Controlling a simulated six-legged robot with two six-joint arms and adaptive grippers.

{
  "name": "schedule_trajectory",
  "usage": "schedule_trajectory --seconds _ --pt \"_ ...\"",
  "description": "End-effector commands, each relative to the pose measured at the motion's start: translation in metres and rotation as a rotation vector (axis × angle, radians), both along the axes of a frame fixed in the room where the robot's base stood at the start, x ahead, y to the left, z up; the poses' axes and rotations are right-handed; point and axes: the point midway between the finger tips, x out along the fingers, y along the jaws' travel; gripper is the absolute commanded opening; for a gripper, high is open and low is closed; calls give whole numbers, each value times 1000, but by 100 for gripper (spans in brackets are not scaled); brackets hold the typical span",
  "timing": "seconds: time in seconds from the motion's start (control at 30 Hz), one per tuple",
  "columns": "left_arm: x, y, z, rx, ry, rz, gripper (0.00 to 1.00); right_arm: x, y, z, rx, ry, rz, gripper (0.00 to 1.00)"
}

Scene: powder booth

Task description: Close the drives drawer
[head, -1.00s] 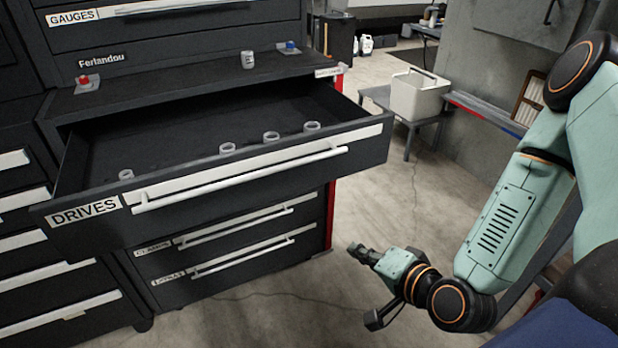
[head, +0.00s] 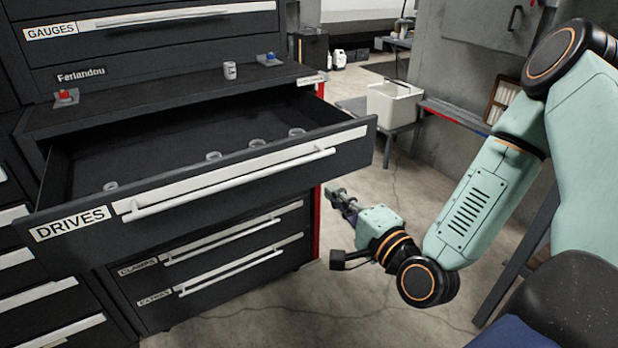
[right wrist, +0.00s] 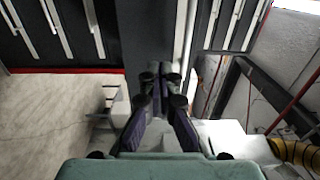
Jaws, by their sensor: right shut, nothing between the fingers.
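The drives drawer (head: 250,196) is pulled far out of the dark cabinet in the head view. Its front carries a DRIVES label (head: 70,223) and a long white bar handle (head: 230,184). Several small pale rings (head: 213,156) lie inside it. My right gripper (head: 334,193) is shut and empty, low and just in front of the drawer's right end, below the handle, with a gap to it in the head view. In the right wrist view the fingers (right wrist: 163,80) point toward a dark panel with a pale bar beside it. My left gripper is out of view.
Shut drawers, including one marked GAUGES (head: 150,22), are above and below. A red button (head: 66,96), a small can (head: 230,70) and a blue button (head: 269,58) sit on the ledge. A white bin (head: 392,103) stands on a low table behind.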

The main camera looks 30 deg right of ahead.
Motion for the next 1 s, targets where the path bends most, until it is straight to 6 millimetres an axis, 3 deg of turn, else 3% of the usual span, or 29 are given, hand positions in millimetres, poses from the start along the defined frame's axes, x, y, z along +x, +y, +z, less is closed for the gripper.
schedule_trajectory --seconds 0.6,1.0 --pt "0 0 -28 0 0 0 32 85 7 -1 -5 -2 2 0" --pt "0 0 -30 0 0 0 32 94 7 0 -1 0 0 0"
